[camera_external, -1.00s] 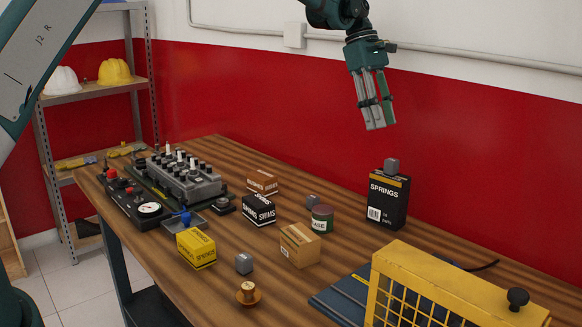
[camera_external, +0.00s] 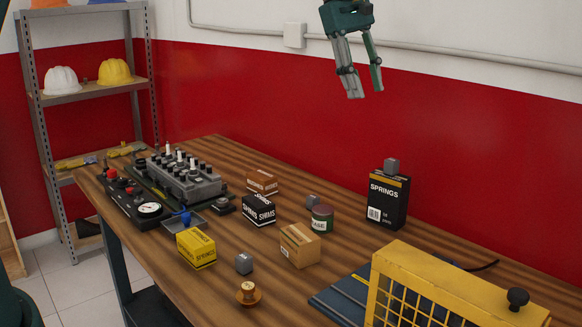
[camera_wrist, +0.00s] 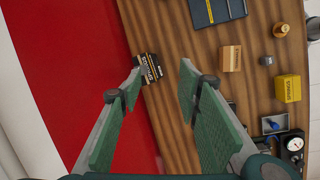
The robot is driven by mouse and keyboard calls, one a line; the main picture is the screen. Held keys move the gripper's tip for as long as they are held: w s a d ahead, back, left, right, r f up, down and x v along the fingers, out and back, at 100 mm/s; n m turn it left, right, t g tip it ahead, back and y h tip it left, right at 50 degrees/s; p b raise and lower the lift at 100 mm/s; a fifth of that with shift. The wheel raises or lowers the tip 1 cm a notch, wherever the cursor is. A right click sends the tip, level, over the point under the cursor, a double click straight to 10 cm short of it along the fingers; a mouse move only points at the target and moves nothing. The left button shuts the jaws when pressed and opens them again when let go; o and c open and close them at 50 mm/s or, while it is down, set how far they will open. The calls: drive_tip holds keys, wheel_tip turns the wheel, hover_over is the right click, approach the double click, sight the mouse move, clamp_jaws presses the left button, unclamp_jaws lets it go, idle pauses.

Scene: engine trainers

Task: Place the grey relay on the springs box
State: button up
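A grey cube-shaped relay (camera_external: 391,165) rests on top of the upright black springs box (camera_external: 387,205) at the back right of the bench. The box also shows in the wrist view (camera_wrist: 151,69), partly behind a fingertip, where I cannot make out the relay clearly. Two more grey cubes lie on the bench, one by the green tin (camera_external: 312,201) and one near the front (camera_external: 244,263). A yellow box (camera_external: 196,248) also reads springs. My gripper (camera_external: 366,92) is open and empty, high above the bench and clear of the black box. Its spread fingers show in the wrist view (camera_wrist: 161,69).
A green tin (camera_external: 321,219), a cardboard box (camera_external: 300,245), a black shims box (camera_external: 259,210) and a brass piece (camera_external: 248,293) stand mid-bench. A yellow cage (camera_external: 450,283) fills the front right. The engine trainer (camera_external: 180,175) is at left. The red wall is behind.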

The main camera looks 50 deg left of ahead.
drive_tip(key=s+d+r+m+t+y, duration=0.1)
drive_tip(key=s+r+m, duration=0.25)
drive_tip(key=s, duration=0.85)
drive_tip(key=s+d+r+m+t+y, duration=0.1)
drive_tip(key=s+r+m+t, duration=0.2)
drive_tip(key=s, duration=1)
drive_tip(key=s+f+m+t, duration=0.1)
drive_tip(key=s+f+m, duration=0.2)
drive_tip(key=s, duration=0.8)
drive_tip(key=s+f+m+y, duration=0.1)
drive_tip(key=s+f+m, duration=0.3)
drive_tip(key=s, duration=0.8)
drive_tip(key=shift+s+a+f+m+t, duration=0.2)
drive_tip(key=shift+s+a+m+t, duration=0.1)
drive_tip(key=shift+m+t, duration=0.15)
